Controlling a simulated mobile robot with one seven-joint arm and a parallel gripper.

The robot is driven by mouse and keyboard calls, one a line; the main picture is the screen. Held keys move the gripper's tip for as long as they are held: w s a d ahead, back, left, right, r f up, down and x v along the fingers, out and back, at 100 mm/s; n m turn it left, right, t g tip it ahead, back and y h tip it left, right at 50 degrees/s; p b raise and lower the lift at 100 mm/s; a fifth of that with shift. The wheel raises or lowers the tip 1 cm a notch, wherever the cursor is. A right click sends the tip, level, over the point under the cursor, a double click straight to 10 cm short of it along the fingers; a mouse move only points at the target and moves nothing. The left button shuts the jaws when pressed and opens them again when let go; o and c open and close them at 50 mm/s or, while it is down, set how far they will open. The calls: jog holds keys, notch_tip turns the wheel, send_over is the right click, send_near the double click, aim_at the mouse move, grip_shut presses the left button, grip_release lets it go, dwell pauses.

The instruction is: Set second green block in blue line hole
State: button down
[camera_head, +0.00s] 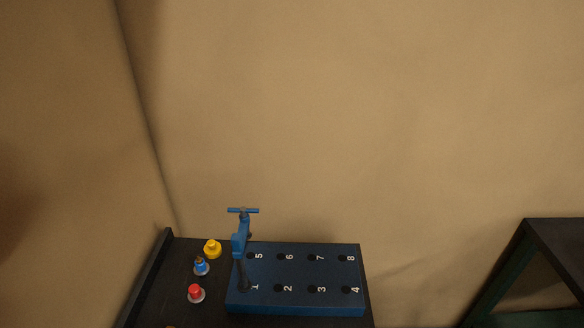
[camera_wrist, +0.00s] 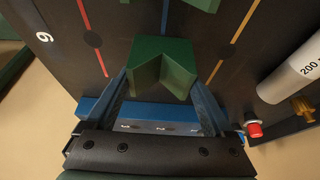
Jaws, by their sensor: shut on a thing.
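My gripper (camera_wrist: 163,82) shows in the wrist view, its two blue fingers shut on a green block (camera_wrist: 160,64) with a V-shaped notch. The held block is above a dark board (camera_wrist: 125,15) with coloured lines. The blue line (camera_wrist: 165,14) runs from the top edge down to the block, which hides the line's lower part and any hole there. Another green block (camera_wrist: 204,3) is partly in view at the top edge, right of the blue line. My gripper does not show in the head view.
Dark round holes lie on the red line (camera_wrist: 84,16) and yellow line (camera_wrist: 240,28). A white cylinder (camera_wrist: 292,70) marked 200 and a red knob (camera_wrist: 254,130) are at right. The head view shows a numbered blue box (camera_head: 300,308) and a blue T-handled device (camera_head: 242,238).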

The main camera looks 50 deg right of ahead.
jog(key=shift+f, duration=0.1)
dwell(0.3)
jog(key=shift+f+b, duration=0.55)
jog(key=shift+f, duration=0.1)
grip_release()
jog(key=shift+f, duration=0.15)
jog(key=v, duration=1.3)
jog(key=shift+b, duration=0.4)
